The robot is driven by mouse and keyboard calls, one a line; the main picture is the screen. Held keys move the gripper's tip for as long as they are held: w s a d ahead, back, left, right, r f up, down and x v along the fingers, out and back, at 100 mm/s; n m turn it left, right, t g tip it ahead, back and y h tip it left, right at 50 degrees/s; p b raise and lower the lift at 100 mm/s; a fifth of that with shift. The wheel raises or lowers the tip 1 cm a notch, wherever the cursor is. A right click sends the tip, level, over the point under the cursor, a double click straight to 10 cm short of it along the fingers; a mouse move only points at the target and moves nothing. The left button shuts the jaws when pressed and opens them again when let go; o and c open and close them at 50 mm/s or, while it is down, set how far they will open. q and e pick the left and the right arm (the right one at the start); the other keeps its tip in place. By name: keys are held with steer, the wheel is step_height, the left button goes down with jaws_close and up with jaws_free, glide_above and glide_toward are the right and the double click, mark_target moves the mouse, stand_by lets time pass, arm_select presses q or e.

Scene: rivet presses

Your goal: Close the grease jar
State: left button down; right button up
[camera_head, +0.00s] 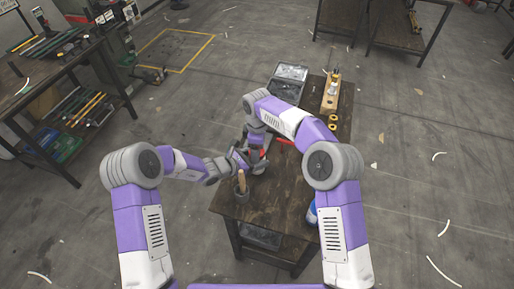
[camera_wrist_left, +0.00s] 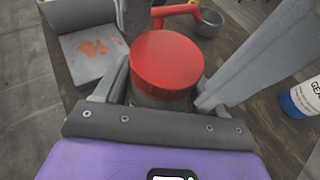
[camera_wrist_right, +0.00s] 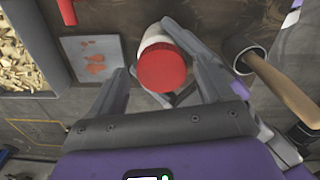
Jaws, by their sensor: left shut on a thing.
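The grease jar, white with a red lid (camera_wrist_left: 167,62), stands between my two grippers on the bench. It also shows in the right wrist view, white body (camera_wrist_right: 155,35) behind the red lid (camera_wrist_right: 163,70). The lid sits over the jar's mouth; I cannot tell how tightly. My left gripper (camera_wrist_left: 165,85) is shut on the jar just below the lid. My right gripper (camera_wrist_right: 160,75) has its fingers spread on either side of the lid, with a gap at least on the left side. In the head view the arms largely hide the jar.
A wooden handle (camera_head: 241,182) stands in a grey cup near the bench's left edge. A blue-and-white container (camera_wrist_left: 305,97) stands to the right. A grey plate with orange stains (camera_wrist_right: 92,60), a red bar (camera_wrist_left: 176,11) and a box of brass pieces (camera_wrist_right: 28,50) are close by.

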steer(key=shift+s+a+f, duration=0.1)
steer(key=shift+s+f, duration=0.05)
steer(key=shift+s, duration=0.05)
step_height(320, 180, up, 12)
stand_by(0.5)
steer(key=shift+w, duration=0.1)
arm_select(q)
jaws_free()
steer(key=p+v, duration=0.1)
steer(key=v, duration=0.6)
steer(key=shift+s+a+r, duration=0.15)
steer(key=shift+s+a, duration=0.05)
arm_select(e)
steer(key=shift+r, duration=0.6)
steer(key=shift+r, duration=0.1)
